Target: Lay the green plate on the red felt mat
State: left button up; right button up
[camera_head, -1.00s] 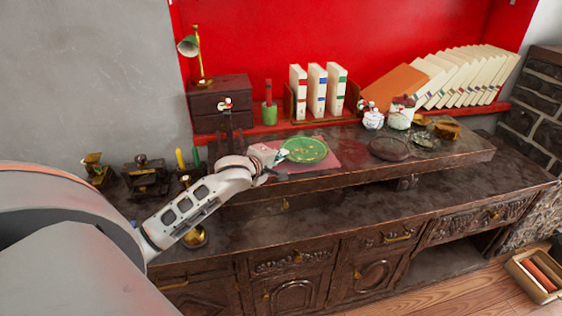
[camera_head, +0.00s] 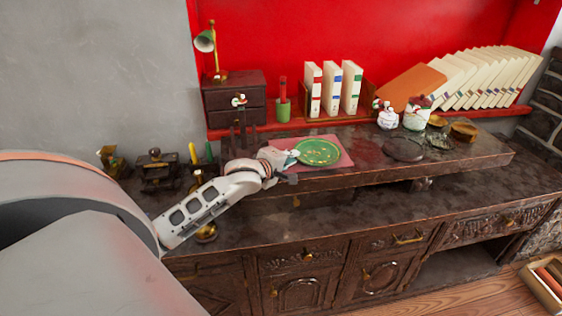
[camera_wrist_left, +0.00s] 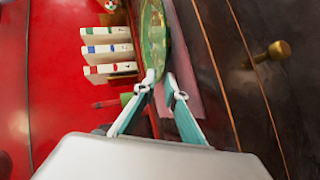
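The green plate (camera_head: 318,152) is over the red felt mat (camera_head: 340,162), whose pinkish edges show around it. The plate looks nearly level, and I cannot tell whether it touches the mat. My left gripper (camera_head: 291,158) is at the plate's left rim. In the left wrist view, the fingertips (camera_wrist_left: 161,79) are closed on the near rim of the plate (camera_wrist_left: 155,35). The mat (camera_wrist_left: 185,95) shows beside and below the fingers there. My right gripper is in neither view.
A dark round dish (camera_head: 403,150) lies right of the mat. Behind stand a green cup (camera_head: 283,110) and upright books (camera_head: 332,88). Candles (camera_head: 193,153) and dark metal pieces (camera_head: 157,170) stand left of my arm. The lower counter in front is mostly clear.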

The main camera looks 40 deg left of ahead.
pick_arm(q)
jog(key=p+v, duration=0.2)
jog(key=v, duration=0.8)
jog(key=s+d+f+m+h, duration=0.1)
jog(key=s+d+f+m, duration=0.2)
jog(key=f, duration=0.2)
jog(key=s+d+f+m+g, duration=0.1)
jog(key=s+d+f+m, duration=0.1)
jog(key=d+f+m, duration=0.25)
jog(key=s+d+f+m+h, duration=0.1)
jog(key=s+d+f+m, duration=0.15)
jog(key=f, duration=0.35)
jog(key=s+d+f+m+g+h, duration=0.1)
jog(key=s+d+f+m+h, duration=0.1)
jog(key=s+d+f+m, duration=0.9)
jog(key=s+d, duration=0.2)
jog(key=d, duration=0.2)
jog(key=shift+s+f+m+g+h, duration=0.15)
jog(key=shift+s+m+g+h, duration=0.1)
jog(key=shift+m+g+h, duration=0.15)
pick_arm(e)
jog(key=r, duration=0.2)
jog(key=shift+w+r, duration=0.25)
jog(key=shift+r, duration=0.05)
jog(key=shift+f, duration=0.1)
